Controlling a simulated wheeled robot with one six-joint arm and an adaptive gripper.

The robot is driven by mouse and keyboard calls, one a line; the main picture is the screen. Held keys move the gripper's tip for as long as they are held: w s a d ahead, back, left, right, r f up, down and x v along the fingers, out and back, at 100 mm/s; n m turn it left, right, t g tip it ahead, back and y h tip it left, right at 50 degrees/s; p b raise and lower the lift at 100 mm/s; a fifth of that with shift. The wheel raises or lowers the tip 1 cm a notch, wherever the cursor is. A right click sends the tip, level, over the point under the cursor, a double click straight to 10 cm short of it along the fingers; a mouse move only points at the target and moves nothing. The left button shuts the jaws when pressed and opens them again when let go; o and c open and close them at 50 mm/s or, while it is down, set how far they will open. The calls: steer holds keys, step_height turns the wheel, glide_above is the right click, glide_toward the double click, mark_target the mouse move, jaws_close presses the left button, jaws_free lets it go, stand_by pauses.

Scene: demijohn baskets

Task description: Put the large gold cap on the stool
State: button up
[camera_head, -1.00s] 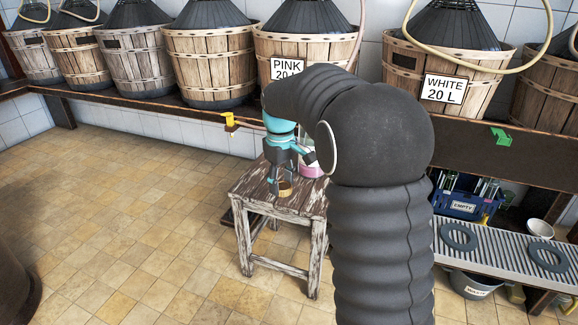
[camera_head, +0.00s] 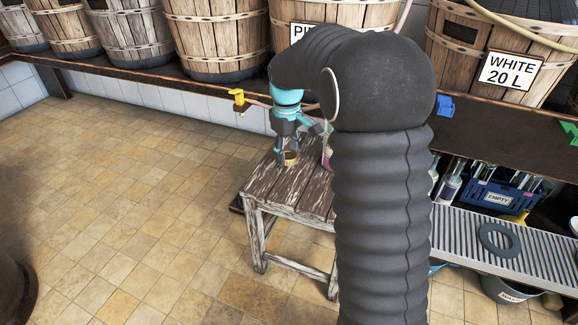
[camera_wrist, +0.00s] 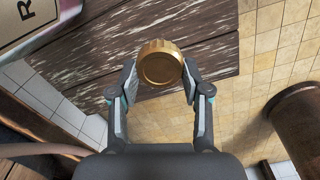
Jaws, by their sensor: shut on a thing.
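The large gold cap (camera_wrist: 160,66) is round with a ribbed side and sits between my fingertips in the wrist view. My gripper (camera_wrist: 158,74) is shut on it, one finger on each side. In the head view the cap (camera_head: 291,158) shows below my gripper (camera_head: 289,150), at the left part of the stool top. The stool (camera_head: 280,186) is worn wood with flaking white paint. Its planks (camera_wrist: 95,75) lie behind the cap in the wrist view, near an edge. I cannot tell whether the cap touches the stool.
A pinkish container (camera_head: 327,157) stands on the stool, partly hidden by my arm. A yellow tap (camera_head: 239,98) juts out at the shelf edge behind. A blue crate (camera_head: 480,195) and a grey slatted rack (camera_head: 462,232) are at right.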

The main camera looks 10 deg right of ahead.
mark_target(287, 175)
steer(key=shift+f+b, duration=0.4)
steer(key=shift+f, duration=2.15)
steer(key=shift+f, duration=0.2)
steer(key=o, duration=0.9)
steer(key=shift+r, duration=0.1)
step_height(287, 175, up, 12)
steer(key=shift+s+a+r+p, duration=0.1)
steer(key=shift+s+r+p, duration=0.05)
steer(key=shift+p, duration=0.9)
steer(key=s+m+t, duration=0.2)
steer(key=s, duration=0.8)
steer(key=s+r+m+t, duration=0.1)
steer(key=s+m, duration=0.1)
steer(key=s, duration=0.8)
steer(key=s+r+m+t, duration=0.1)
steer(key=s+m+t, duration=0.1)
steer(key=s, duration=0.8)
steer(key=shift+s+m+t, duration=0.3)
steer(key=shift+s+m, duration=0.05)
steer(key=shift+m, duration=0.15)
